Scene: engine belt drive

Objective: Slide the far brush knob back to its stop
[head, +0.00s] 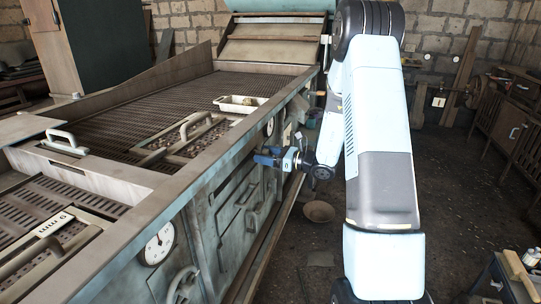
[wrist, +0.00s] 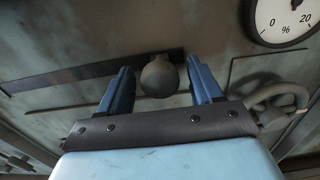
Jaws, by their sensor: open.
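A round, dull grey-brown knob (wrist: 159,77) stands out from the machine's side panel in the wrist view. It sits near the right end of a dark, slanting slot (wrist: 75,72). My gripper (wrist: 160,68) is open, with one blue finger on each side of the knob. Gaps show between the knob and both fingers, so it is not gripped. In the head view my gripper (head: 263,156) is at the machine's side, and I cannot make out the knob there.
A dial marked in percent (wrist: 285,18) and a curved handle (wrist: 278,98) lie to the right in the wrist view.

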